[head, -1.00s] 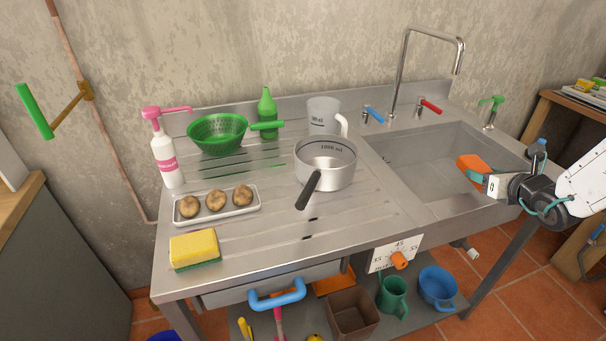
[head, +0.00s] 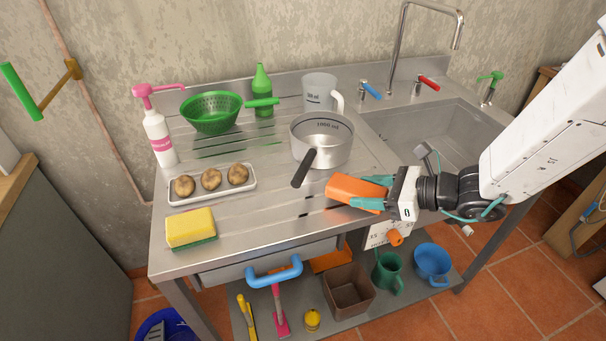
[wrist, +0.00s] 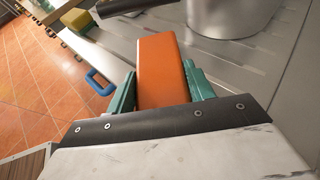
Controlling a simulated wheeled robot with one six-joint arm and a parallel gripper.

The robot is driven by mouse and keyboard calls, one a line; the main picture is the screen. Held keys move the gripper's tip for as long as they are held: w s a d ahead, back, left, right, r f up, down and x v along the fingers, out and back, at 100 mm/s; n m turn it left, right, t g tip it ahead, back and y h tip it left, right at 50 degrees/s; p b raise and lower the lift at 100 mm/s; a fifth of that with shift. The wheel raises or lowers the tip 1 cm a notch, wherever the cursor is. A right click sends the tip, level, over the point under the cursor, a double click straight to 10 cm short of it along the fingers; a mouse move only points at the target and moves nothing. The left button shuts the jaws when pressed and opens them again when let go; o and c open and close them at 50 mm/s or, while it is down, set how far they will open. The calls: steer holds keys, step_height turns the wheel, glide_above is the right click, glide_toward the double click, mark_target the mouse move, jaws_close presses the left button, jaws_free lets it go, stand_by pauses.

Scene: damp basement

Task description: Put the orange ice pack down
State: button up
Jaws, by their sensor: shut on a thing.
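The orange ice pack (head: 352,188) is held between the teal fingers of my gripper (head: 368,194). In the head view it is over the front right part of the drainboard, just right of the saucepan's black handle. In the wrist view the ice pack (wrist: 164,70) extends forward from between the two fingers (wrist: 160,92), one on each side. I cannot tell whether its underside touches the drainboard (head: 270,215).
The saucepan (head: 322,142) stands just behind the ice pack. A tray of potatoes (head: 246,196) and a yellow sponge (head: 190,228) are to the left. Bare drainboard lies between them and the ice pack. The sink (head: 430,135) is behind my arm.

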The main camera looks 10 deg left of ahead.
mark_target(361, 188)
steer(key=a, duration=0.3)
steer(key=w+a, duration=0.1)
steer(key=a, duration=0.2)
steer(key=w+a, duration=0.1)
steer(key=a, duration=0.2)
steer(key=shift+w+a, duration=0.15)
steer(key=x, duration=0.3)
steer(key=shift+a+r, duration=0.1)
steer(key=shift+a, duration=0.2)
steer(key=shift+d+f, duration=0.1)
steer(key=shift+f, duration=0.2)
steer(key=shift+f, duration=0.15)
steer(key=o, duration=1.1)
steer(key=shift+d+r, duration=0.3)
steer(key=v, duration=1.1)
steer(key=shift+d+r, duration=0.1)
steer(key=shift+d, duration=0.05)
